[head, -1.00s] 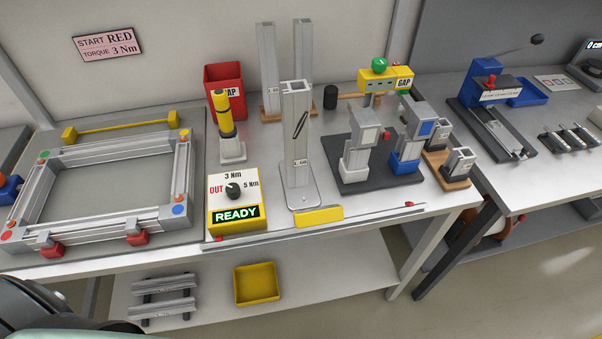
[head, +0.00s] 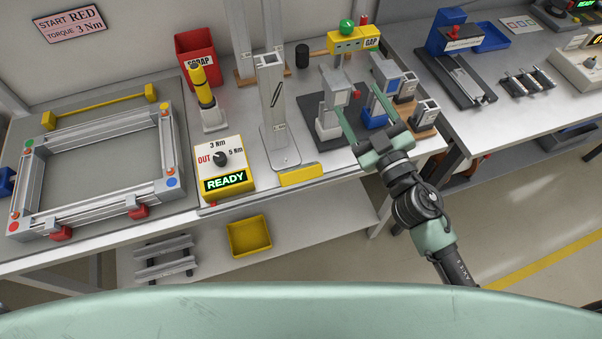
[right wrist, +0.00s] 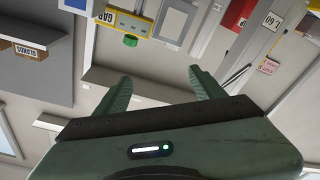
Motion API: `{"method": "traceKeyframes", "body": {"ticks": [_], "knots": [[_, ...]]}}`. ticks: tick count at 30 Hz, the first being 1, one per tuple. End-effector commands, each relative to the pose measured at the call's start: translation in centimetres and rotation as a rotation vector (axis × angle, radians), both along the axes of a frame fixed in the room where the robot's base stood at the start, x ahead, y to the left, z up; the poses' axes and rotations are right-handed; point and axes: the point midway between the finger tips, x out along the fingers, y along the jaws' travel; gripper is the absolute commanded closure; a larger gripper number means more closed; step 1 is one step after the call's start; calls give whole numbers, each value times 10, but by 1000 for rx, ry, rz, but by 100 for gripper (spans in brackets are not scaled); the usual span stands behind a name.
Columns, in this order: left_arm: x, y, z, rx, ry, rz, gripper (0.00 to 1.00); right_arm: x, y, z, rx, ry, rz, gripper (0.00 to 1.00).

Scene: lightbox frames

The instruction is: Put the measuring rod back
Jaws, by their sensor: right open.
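What looks like the measuring rod is a thin grey bar along the bench's front edge with a yellow block (head: 300,175) on it. Its right part is hard to make out, and my right arm is near that end. My right gripper (head: 356,100) is open and empty, fingers apart, reaching over the bench by the dark stand with grey blocks (head: 333,135). It is behind and to the right of the yellow block, not touching it. In the right wrist view my open fingers (right wrist: 160,75) have nothing between them. My left gripper is not in view.
A tall grey post (head: 270,110) stands behind the yellow block. The torque box reading READY (head: 222,165) is to its left, beside an aluminium frame (head: 95,165). The yellow GAP box (head: 352,40) is at the back. A yellow tray (head: 249,237) sits on the lower shelf.

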Motion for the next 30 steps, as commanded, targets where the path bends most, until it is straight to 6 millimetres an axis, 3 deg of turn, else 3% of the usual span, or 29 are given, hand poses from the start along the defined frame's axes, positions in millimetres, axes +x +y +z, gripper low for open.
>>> {"method": "traceKeyframes", "body": {"ticks": [1,3,5,7,12,15,20,30], "knots": [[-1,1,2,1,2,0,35,-3,26,14,-61,-61,129,31],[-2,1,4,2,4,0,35,-18,63,16,-166,-102,336,31],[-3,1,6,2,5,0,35,-33,88,1,-284,-90,512,31],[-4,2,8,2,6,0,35,-50,101,-27,-431,-24,682,31],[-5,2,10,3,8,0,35,-73,80,-95,-729,220,888,31],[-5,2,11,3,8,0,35,-77,61,-117,-829,329,921,31],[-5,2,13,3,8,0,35,-78,56,-134,-878,397,931,31],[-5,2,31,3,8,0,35,-66,91,-154,-876,394,931,31]]}}
